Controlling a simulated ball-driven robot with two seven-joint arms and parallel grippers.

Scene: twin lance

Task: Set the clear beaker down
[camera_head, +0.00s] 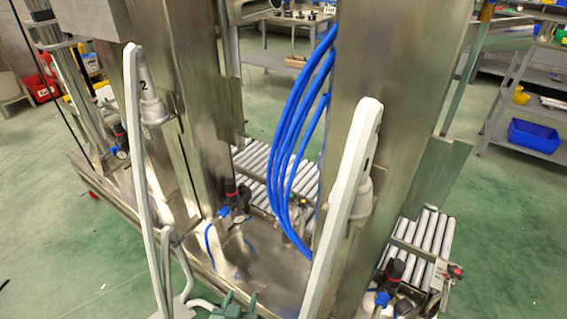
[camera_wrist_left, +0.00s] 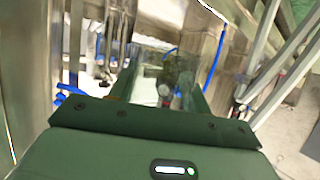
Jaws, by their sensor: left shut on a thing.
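My left gripper (camera_head: 232,308) shows at the bottom edge of the head view as a small dark green shape. In the left wrist view, its green fingers (camera_wrist_left: 165,88) reach forward and are shut on a clear, see-through thing, which looks like the clear beaker (camera_wrist_left: 150,92). Its outline is faint, and metal and blue hoses show through it. I cannot tell from the head view where the beaker is, as it is not visible there. My right gripper is in neither view.
Two long white bars (camera_head: 143,200) and (camera_head: 345,190) stand before steel columns (camera_head: 385,90). Blue hoses (camera_head: 290,140) hang between the columns. Roller conveyors (camera_head: 425,232) lie low behind and to the right. A steel deck (camera_head: 265,265) with fittings lies below. A blue bin (camera_head: 533,135) sits far right.

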